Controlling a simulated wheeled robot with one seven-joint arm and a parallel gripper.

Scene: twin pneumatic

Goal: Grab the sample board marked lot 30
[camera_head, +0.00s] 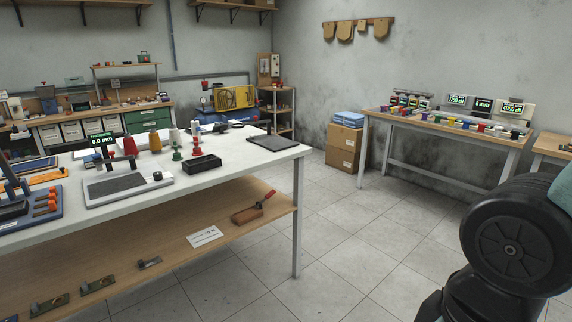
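I cannot make out any board with a readable lot 30 mark. A dark flat panel (272,142) lies near the right corner of the white-topped workbench (219,171); no mark is readable on it. Several tan pieces (345,30) hang from a rail on the back wall, also without readable marks. A small white card (204,236) with unreadable dark print lies on the bench's lower wooden shelf. A dark, rounded part of my arm fills the lower right. My gripper is not in view.
A wooden-topped bench (436,125) with coloured parts and lit displays stands at the right. A cluttered bench (103,112) stands at the back left. Tiled floor (345,225) is clear between the white-topped bench and the right bench.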

